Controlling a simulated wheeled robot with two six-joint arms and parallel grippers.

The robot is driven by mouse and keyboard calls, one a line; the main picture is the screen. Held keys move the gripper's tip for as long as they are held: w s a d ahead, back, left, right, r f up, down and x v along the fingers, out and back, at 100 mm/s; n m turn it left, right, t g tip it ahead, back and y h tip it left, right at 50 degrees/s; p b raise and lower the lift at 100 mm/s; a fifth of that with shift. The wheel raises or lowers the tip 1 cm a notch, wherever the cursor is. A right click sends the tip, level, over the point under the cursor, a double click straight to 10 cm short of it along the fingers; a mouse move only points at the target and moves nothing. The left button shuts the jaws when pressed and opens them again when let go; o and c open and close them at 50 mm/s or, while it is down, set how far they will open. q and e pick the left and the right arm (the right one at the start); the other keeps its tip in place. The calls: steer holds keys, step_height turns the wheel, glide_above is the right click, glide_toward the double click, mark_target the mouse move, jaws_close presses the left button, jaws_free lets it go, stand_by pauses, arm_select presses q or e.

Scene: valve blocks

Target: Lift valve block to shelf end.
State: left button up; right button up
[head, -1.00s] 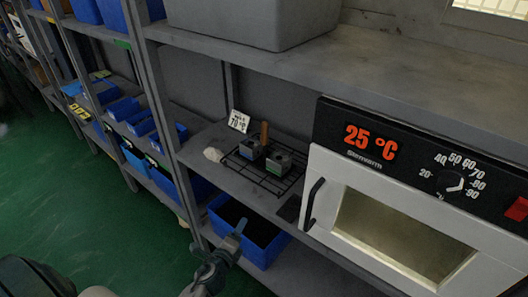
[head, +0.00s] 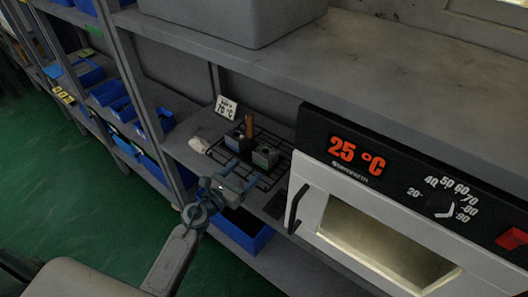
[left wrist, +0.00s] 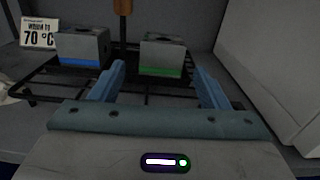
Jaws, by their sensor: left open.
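Two grey valve blocks stand on a black wire rack (left wrist: 65,100) on the middle shelf. One block (left wrist: 82,48) has a blue stripe and the other (left wrist: 163,57) a green stripe; in the head view the green-striped one (head: 266,156) is nearer the oven. My left gripper (head: 238,180) is open and empty, just in front of the rack. In the left wrist view the green-striped block shows ahead between the blue fingers (left wrist: 159,80), apart from them. My right gripper is in neither view.
A white oven (head: 385,235) reading 25 °C stands close to the rack's right. A 70 °C card (head: 227,107), a whitish lump (head: 199,145) and a wooden handle (head: 249,126) are by the rack. A shelf post (head: 147,110) stands left; the upper shelf (head: 330,62) overhangs.

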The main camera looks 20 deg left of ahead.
mark_target(260, 157)
arm_select(q)
steer(key=shift+m, duration=0.3)
steer(key=p+x, duration=0.1)
steer(key=x, duration=0.3)
steer(key=shift+w+d+r, duration=0.15)
steer(key=shift+d+r, duration=0.05)
steer(key=shift+d, duration=0.05)
steer(key=shift+w+d, duration=0.25)
steer(key=shift+w, duration=0.4)
steer(key=p+x, duration=0.1)
steer(key=x, duration=0.3)
steer(key=shift+w+d+p, duration=0.1)
steer(key=shift+w+p, duration=0.05)
steer(key=shift+p, duration=0.15)
steer(key=shift+w+d+f, duration=0.1)
steer(key=shift+w+d, duration=0.05)
steer(key=shift+w, duration=0.15)
steer(key=c, duration=1.1)
steer(key=shift+o, duration=0.2)
